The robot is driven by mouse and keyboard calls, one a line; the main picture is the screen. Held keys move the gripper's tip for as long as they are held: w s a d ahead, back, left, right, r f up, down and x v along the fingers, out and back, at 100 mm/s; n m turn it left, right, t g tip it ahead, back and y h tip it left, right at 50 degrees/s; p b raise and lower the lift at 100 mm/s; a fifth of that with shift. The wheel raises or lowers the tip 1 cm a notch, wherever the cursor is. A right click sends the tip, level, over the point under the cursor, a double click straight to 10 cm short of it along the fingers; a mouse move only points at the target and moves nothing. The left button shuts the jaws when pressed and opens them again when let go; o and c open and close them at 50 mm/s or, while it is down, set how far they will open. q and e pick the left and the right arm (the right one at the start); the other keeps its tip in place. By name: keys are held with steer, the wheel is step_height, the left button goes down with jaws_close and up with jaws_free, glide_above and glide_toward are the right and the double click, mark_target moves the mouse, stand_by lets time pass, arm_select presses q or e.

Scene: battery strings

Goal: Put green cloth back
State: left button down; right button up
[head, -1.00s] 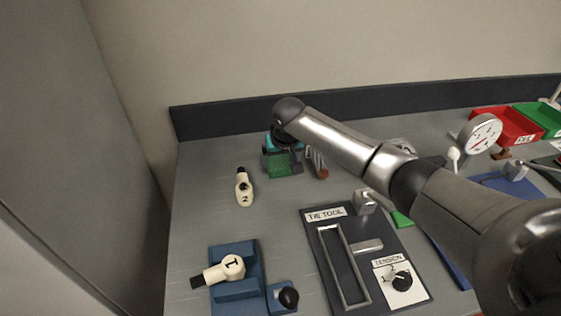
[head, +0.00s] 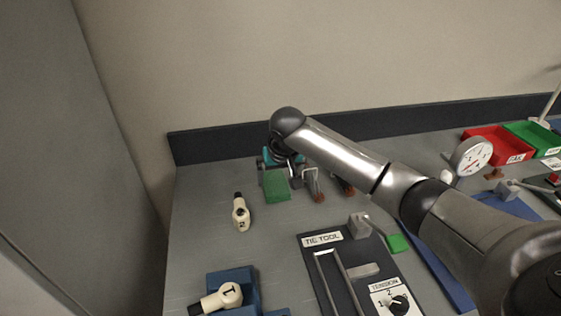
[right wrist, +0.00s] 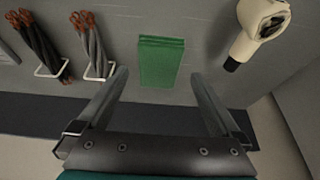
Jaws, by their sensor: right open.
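The green cloth (head: 276,184) is a small folded block near the back of the grey bench, left of the middle. In the right wrist view the cloth (right wrist: 160,62) lies flat on the bench, beyond and between the fingertips. My right gripper (right wrist: 159,76) is open and empty, its fingers apart on either side of the cloth without touching it. In the head view my right gripper (head: 279,165) is partly hidden by its own wrist, just behind the cloth. My left gripper is out of view.
The dark back rail (head: 230,142) is close behind. The tie tool board (head: 322,238) lies in front right.

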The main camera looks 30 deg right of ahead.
steer(key=p+v, duration=0.1)
steer(key=v, duration=0.5)
steer(key=shift+r, duration=0.2)
steer(key=shift+s, duration=0.1)
